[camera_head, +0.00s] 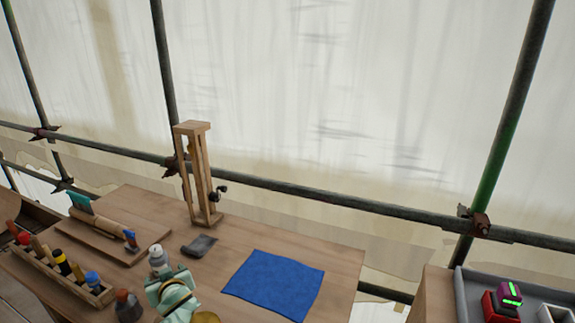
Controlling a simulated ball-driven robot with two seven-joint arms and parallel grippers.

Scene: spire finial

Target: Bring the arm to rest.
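No gripper of mine can be made out in the head view. A pale mint-green piece (172,288) with a grey-white top stands at the bottom edge, partly cut off. I cannot tell if it is an object or part of an arm. A rounded golden-brown thing (207,317) shows beside it, mostly out of frame. A wooden upright frame (203,180) with a dark clamp knob stands at the back of the wooden table (240,240). A blue cloth (273,283) lies flat on the table's right part.
A wooden rack (62,277) of bottles and tools stands at left, near a board (112,232) with a roller-like piece. A dark grey pad (199,246) lies mid-table. A grey tray (465,305) at right holds red and purple blocks. Scaffold poles (340,197) and white sheeting stand behind.

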